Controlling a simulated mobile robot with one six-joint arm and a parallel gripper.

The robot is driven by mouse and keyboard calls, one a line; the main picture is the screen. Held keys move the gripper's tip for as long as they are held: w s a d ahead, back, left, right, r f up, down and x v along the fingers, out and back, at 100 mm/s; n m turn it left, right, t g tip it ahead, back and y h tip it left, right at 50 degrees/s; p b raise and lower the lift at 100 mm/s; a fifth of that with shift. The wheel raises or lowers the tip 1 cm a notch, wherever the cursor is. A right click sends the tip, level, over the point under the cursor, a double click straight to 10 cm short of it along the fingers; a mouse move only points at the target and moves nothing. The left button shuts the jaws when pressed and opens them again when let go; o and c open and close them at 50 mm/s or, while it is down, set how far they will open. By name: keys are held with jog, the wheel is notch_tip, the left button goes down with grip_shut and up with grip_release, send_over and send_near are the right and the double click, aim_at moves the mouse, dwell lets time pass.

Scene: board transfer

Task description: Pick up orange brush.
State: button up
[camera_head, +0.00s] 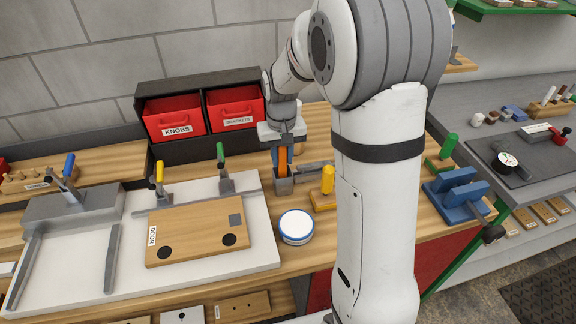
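The orange brush (283,160) stands upright in a small grey holder (284,186) on the wooden bench, right of the white board. Only its orange upper part shows; its lower end is hidden in the holder. My gripper (285,146) points down directly over the brush, with its lower end at or very near the brush's top. The fingers are small and partly merge with the brush, so I cannot tell whether they are open or touching it.
Red KNOBS (174,117) and BRACKETS (236,108) bins stand behind. A yellow-handled tool (327,181) is right of the holder and a round white-lidded tub (297,226) in front. A DOOR board (196,231) and toggle clamps (225,171) lie to the left.

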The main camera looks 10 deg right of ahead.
grip_shut()
jog(key=shift+r, duration=0.15)
